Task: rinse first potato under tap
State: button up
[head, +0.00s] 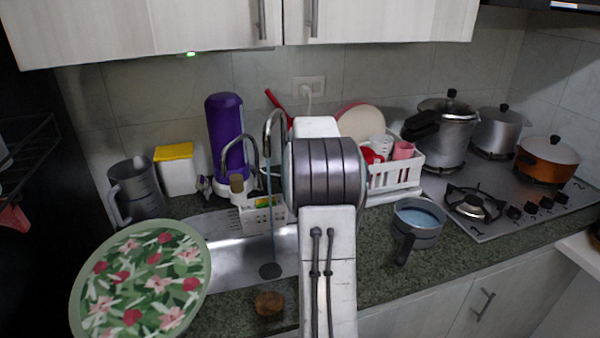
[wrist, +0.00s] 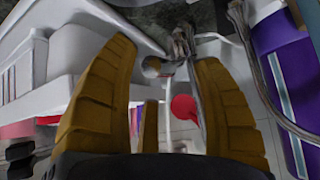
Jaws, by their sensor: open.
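A brown potato (head: 269,303) lies on the granite counter in front of the sink, near its front edge. The curved metal tap (head: 274,122) stands behind the sink (head: 230,262). A thin bluish stream, seemingly water (head: 270,205), falls from it towards the dark drain. My gripper (wrist: 163,65) shows in the wrist view with its two yellow fingers spread apart and no potato between them. Metal pipework (wrist: 183,45) appears beyond the fingertips; I cannot tell if they touch it. In the head view my arm hides the gripper.
A floral plate (head: 140,285) covers the left counter. A purple bottle (head: 227,140) stands behind the sink. A white dish rack (head: 395,178) is right of my arm. A pot of water (head: 418,215) stands before the stove (head: 500,205). Clear counter lies at the front right.

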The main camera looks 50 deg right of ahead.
jog(key=shift+v, duration=2.15)
jog(key=s+a+r+n+y+p, duration=0.1)
jog(key=a+r+n+y, duration=0.1)
jog(key=a, duration=1)
jog(key=s+a+n+y+p, duration=0.1)
jog(key=s+a+n, duration=0.1)
jog(key=s+a, duration=0.4)
jog(key=s+a+n+g+y+p, duration=0.1)
jog(key=s+a, duration=0.5)
jog(key=a, duration=0.9)
jog(key=shift+s+f+n+g+y, duration=0.35)
jog(key=shift+n+y, duration=0.15)
jog(key=shift+n, duration=0.1)
jog(key=shift+o, duration=0.8)
jog(key=s+a+f+n, duration=0.1)
jog(key=s+a, duration=0.1)
jog(key=s, duration=0.3)
jog(key=s+a+f+n+g+y, duration=0.1)
jog(key=s+a, duration=0.2)
jog(key=s, duration=0.1)
jog(key=shift+s+a+f+p, duration=0.25)
jog(key=shift+s+f+p, duration=0.1)
jog(key=shift+f, duration=0.05)
jog(key=shift+o, duration=0.8)
jog(key=shift+s+a+f, duration=0.1)
jog(key=shift+s+f, duration=0.1)
jog(key=shift+s, duration=0.2)
